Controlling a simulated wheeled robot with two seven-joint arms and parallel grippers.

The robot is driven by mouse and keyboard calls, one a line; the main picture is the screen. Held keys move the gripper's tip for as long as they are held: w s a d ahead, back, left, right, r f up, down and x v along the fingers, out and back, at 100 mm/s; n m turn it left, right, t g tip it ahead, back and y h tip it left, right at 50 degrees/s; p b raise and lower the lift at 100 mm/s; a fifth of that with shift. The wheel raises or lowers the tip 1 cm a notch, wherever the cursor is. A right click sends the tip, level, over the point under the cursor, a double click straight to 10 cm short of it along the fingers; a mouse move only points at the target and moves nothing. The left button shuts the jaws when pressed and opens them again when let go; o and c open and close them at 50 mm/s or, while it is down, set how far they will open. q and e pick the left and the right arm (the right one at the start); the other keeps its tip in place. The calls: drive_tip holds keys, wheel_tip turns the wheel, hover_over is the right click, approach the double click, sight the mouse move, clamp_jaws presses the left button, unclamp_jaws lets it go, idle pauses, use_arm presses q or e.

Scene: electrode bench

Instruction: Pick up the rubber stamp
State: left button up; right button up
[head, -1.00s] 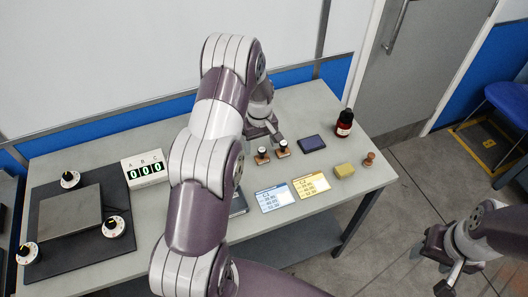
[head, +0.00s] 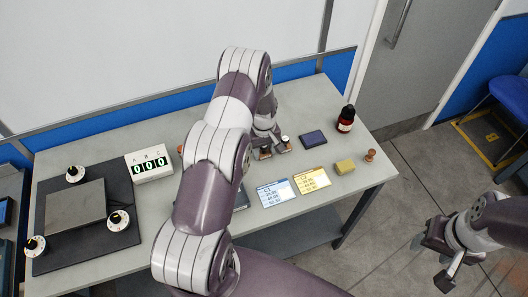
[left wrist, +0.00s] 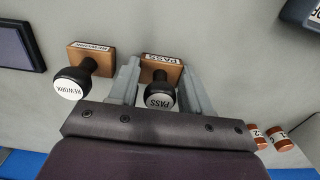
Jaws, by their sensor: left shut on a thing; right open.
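Two rubber stamps with wooden bases and black, white-topped knobs stand side by side on the bench. In the left wrist view one is labelled PASS (left wrist: 160,97) and the other REWORK (left wrist: 72,82). My left gripper (left wrist: 160,72) has one finger on each side of the PASS stamp and is shut on it. In the head view my left gripper (head: 263,146) is low over the bench and partly covers the PASS stamp. The REWORK stamp (head: 285,144) is just right of it. I cannot tell whether the PASS stamp is off the bench. My right gripper (head: 440,250) is open and empty, beyond the bench's right end.
A dark ink pad (head: 312,139), red-black bottle (head: 346,119), yellow block (head: 345,167) and small wooden knobbed piece (head: 370,155) lie to the right. Two display cards (head: 311,181) lie in front. A counter box (head: 149,164) stands left. Red-brown labelled cylinders (left wrist: 282,140) lie near the left gripper.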

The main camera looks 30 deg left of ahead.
use_arm(q)
drive_tip(key=shift+r, duration=0.3)
drive_tip(key=r+b, duration=0.1)
drive_tip(key=r, duration=0.1)
drive_tip(key=d+r+b, duration=0.1)
drive_tip(key=r, duration=0.1)
drive_tip(key=shift+d, duration=0.2)
drive_tip(key=s+d+r+b, duration=0.1)
drive_tip(key=d+r+b, duration=0.2)
drive_tip(key=d+r, duration=0.3)
drive_tip(key=d, duration=0.4)
drive_tip(key=shift+s+r, duration=0.2)
drive_tip(key=shift+s, duration=0.15)
drive_tip(key=shift+d, duration=0.1)
